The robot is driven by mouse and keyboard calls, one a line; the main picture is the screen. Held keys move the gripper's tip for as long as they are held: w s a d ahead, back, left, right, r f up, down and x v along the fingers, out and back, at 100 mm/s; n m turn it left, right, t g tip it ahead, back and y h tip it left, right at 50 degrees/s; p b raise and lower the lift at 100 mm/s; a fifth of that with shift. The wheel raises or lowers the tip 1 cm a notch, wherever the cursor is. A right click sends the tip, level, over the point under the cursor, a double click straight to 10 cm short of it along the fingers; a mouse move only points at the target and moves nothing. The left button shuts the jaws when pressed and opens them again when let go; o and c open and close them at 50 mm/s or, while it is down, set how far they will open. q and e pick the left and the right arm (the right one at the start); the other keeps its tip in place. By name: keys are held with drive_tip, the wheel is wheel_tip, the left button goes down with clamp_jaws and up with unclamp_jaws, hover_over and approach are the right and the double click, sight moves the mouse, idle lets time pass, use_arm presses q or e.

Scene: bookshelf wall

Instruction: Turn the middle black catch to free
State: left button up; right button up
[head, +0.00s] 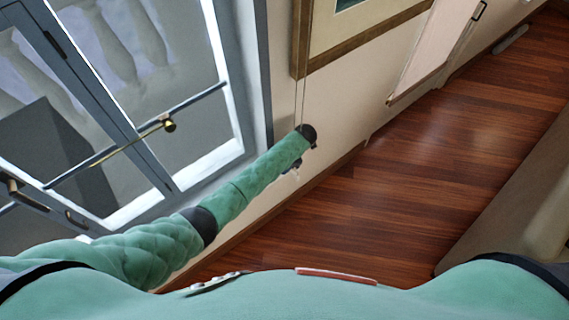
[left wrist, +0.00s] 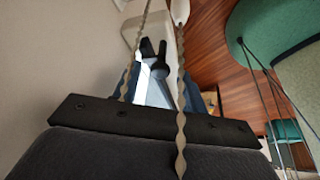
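My left arm reaches across the head view, and its dark wrist end is beside the cream wall. The left gripper (head: 295,171) shows only as a small pale tip below the wrist. In the left wrist view its two wavy fingers (left wrist: 162,30) stand apart with a gap between them. A black forked shape (left wrist: 152,66) shows in that gap; I cannot tell whether it is the middle catch or how far away it is. No row of catches can be made out in the head view. My right gripper is not in view.
A grey-framed window (head: 258,75) with a thin bar and brass knob (head: 168,125) stands at left. A framed picture (head: 345,45) hangs on the wall. The wooden floor (head: 430,160) is open, with a beige piece of furniture (head: 515,200) at right.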

use_arm(q)
clamp_jaws()
